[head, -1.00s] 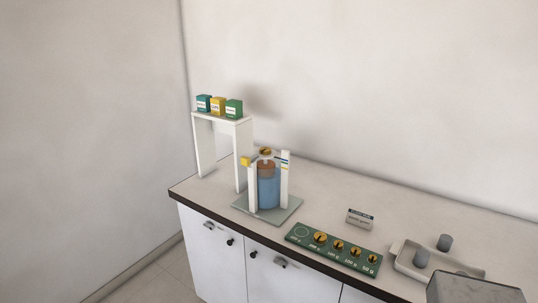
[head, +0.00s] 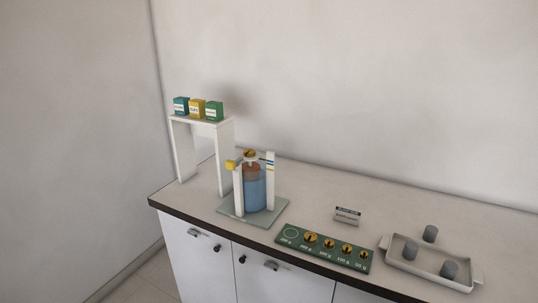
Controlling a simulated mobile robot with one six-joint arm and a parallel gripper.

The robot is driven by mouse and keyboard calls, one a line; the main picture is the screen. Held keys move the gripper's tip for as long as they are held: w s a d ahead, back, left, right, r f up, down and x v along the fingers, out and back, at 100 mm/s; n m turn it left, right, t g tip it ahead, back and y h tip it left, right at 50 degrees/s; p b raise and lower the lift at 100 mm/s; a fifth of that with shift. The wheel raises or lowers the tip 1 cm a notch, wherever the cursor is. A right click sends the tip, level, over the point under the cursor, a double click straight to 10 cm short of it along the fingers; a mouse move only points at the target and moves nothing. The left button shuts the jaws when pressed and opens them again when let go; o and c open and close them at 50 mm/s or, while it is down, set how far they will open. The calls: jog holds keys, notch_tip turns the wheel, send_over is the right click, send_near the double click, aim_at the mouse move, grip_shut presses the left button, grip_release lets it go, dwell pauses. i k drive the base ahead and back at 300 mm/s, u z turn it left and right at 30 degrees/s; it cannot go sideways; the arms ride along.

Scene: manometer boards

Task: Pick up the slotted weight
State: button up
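Several gold slotted weights sit in a row on a green board (head: 285,244) near the counter's front edge. The largest weight (head: 310,238) is at the left of the row and the smallest (head: 361,255) at the right. The circle (head: 291,233) at the board's left end is empty. Another gold weight (head: 249,154) appears on top of the apparatus with a blue-filled cylinder (head: 255,190). The printed labels are too small to read surely. My gripper is not in view.
A white tray (head: 386,253) with grey cylinders stands right of the board. A small labelled block (head: 347,216) is behind the board. A white stand (head: 224,160) holds teal, yellow and green boxes at the back left. The counter (head: 320,190) is clear behind the apparatus.

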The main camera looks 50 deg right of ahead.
aim_at(327, 241)
jog(key=u, duration=0.9)
jog(key=k, duration=0.1)
jog(key=z, duration=2.4)
jog(key=k, duration=0.9)
jog(key=u, duration=0.15)
jog(key=i, duration=0.8)
